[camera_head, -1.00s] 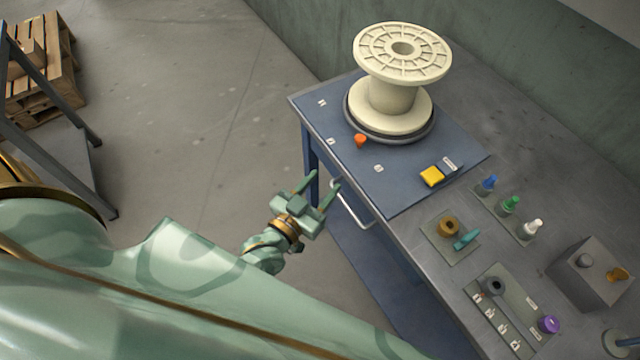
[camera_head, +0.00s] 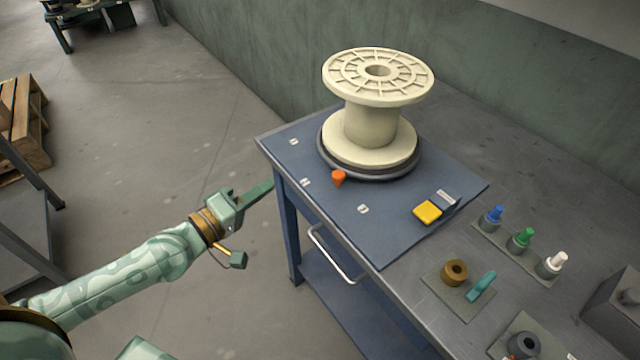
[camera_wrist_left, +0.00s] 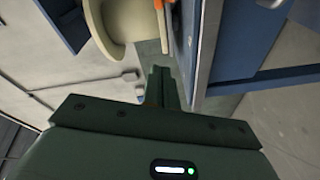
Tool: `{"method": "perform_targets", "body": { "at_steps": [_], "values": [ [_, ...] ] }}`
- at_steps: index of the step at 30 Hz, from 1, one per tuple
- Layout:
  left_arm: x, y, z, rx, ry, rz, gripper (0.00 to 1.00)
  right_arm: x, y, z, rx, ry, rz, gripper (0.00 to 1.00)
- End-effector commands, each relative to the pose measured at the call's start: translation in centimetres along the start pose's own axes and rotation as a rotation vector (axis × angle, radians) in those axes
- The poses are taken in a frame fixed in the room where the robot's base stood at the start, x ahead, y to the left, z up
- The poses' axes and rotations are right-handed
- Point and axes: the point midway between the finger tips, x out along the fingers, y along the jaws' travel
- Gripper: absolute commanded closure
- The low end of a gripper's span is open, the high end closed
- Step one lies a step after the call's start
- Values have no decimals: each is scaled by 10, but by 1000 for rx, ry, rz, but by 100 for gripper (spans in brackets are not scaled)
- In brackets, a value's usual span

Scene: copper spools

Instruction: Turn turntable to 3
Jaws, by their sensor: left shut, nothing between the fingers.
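The turntable (camera_head: 415,166) is a dark grey disc on a blue mat (camera_head: 330,228), carrying a large cream spool (camera_head: 370,125) that stands upright. An orange knob (camera_head: 339,177) sits at the disc's front left edge, close to the middle one of three small white labels; their numbers are too small to read. My left gripper (camera_head: 270,186) is shut and empty, pointing right, left of the bench edge and apart from the knob. In the left wrist view, its closed fingers (camera_wrist_left: 162,88) point towards the cream spool (camera_wrist_left: 125,18) and orange parts. My right gripper is out of view.
A yellow block (camera_head: 428,212) lies on the mat. Blue, green and white capped pegs (camera_head: 522,238), a brown ring (camera_head: 455,272) and a teal piece (camera_head: 482,287) stand to the right. A metal handle (camera_head: 335,256) juts from the bench front.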

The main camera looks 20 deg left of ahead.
Motion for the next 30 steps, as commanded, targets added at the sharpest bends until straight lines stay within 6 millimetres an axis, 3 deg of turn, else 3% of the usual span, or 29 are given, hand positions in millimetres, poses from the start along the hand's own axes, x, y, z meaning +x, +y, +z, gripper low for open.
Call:
{"method": "perform_targets", "body": {
  "at_steps": [3, 8, 22, 30],
  "values": [
    [1, 5, 5, -198, -20, -8, 100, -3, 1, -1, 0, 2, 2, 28],
    [12, 6, 3, -232, -18, -8, 100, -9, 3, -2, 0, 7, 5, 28],
    [104, 6, 8, -229, -20, -8, 100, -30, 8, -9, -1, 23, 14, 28],
    [108, 11, 41, -227, -21, -10, 100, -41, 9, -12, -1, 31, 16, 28]
  ]
}}
